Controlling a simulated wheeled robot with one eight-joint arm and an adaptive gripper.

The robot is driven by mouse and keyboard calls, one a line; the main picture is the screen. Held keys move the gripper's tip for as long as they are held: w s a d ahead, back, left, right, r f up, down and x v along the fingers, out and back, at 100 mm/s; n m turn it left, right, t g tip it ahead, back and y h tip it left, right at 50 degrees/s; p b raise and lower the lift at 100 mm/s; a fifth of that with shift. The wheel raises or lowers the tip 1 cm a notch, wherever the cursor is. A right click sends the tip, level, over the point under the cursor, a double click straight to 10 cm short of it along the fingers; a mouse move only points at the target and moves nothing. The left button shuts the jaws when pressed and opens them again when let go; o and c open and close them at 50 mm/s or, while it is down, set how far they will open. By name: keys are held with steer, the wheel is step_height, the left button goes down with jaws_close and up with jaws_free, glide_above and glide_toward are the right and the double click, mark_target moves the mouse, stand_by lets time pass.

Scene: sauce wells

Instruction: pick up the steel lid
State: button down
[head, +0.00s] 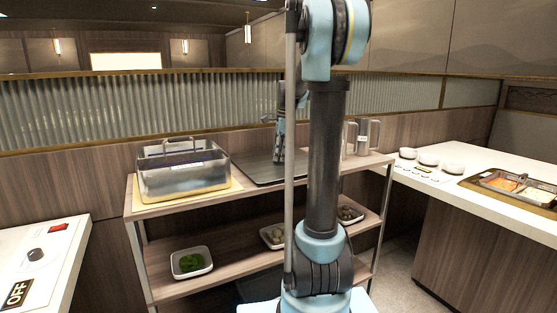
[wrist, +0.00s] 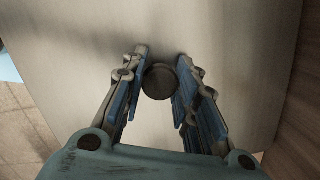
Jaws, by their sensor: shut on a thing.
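The steel lid is a broad, flat grey plate (wrist: 225,50) with rounded corners and fills most of the wrist view. A dark round knob (wrist: 160,82) stands on it. My gripper (wrist: 163,66) has one finger on each side of the knob and is shut on it. In the head view my gripper (head: 278,158) points down at the flat dark lid (head: 250,170) on the shelf top. My arm hides part of the lid's right side there. I cannot tell whether the lid is lifted off the shelf.
A steel pan with a handle (head: 180,172) stands on a board left of the lid. Steel jugs (head: 365,138) stand to the right. Lower down are white dishes, one with green food (head: 191,262). A white counter (head: 470,195) is at the right, and a control panel (head: 38,258) is front left.

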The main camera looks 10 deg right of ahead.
steer(key=shift+s+r, duration=0.15)
steer(key=shift+r, duration=0.3)
step_height(320, 180, up, 6)
steer(key=shift+f, duration=0.15)
steer(key=s+d, duration=0.3)
steer(key=s, duration=0.6)
steer(key=s+d, duration=0.3)
steer(key=s, duration=0.6)
steer(key=shift+s, duration=0.3)
